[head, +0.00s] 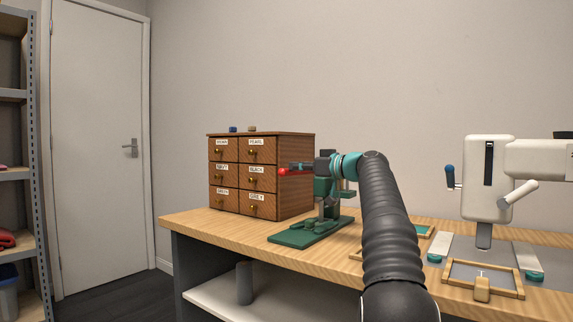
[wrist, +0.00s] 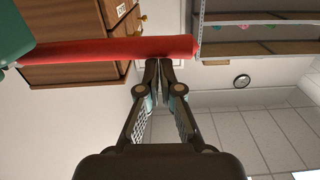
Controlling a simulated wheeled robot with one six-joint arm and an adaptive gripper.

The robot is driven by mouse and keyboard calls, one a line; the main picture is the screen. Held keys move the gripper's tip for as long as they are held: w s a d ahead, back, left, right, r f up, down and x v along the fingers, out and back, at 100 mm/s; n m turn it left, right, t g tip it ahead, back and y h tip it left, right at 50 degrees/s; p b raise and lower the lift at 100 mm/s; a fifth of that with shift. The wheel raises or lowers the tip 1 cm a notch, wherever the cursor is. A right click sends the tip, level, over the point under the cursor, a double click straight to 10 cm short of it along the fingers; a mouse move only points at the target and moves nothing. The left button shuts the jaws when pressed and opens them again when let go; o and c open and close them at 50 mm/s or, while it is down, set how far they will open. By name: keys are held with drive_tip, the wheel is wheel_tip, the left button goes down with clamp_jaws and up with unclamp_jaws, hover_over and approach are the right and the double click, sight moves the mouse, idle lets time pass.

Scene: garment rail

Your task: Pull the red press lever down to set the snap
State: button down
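The red press lever (wrist: 110,50) crosses the upper part of the wrist view as a thick red bar. It runs from the green press body (wrist: 15,35) at the left to a blunt end at the right. In the head view its red end (head: 283,171) shows in front of the drawer cabinet, and the green press (head: 312,228) stands on the bench. My gripper (wrist: 158,62) has its fingertips together at the lever's lower edge, near its free end. Whether they touch the lever I cannot tell. In the head view my arm hides part of the press.
A wooden drawer cabinet (head: 262,175) stands behind the press on the bench (head: 190,217). A white machine (head: 487,185) with a framed plate (head: 484,272) is at the right. A shelf rack (head: 15,165) and a door (head: 100,150) are at the left.

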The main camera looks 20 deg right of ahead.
drive_tip(key=shift+w+f, duration=0.25)
drive_tip(key=shift+f, duration=0.75)
drive_tip(key=shift+a, duration=0.15)
wheel_tip(320, 180, up, 6)
drive_tip(key=p, duration=0.4)
drive_tip(key=b+v, duration=0.2)
drive_tip(key=v, duration=0.9)
drive_tip(key=shift+s, duration=0.2)
drive_tip(key=shift+f, duration=0.1)
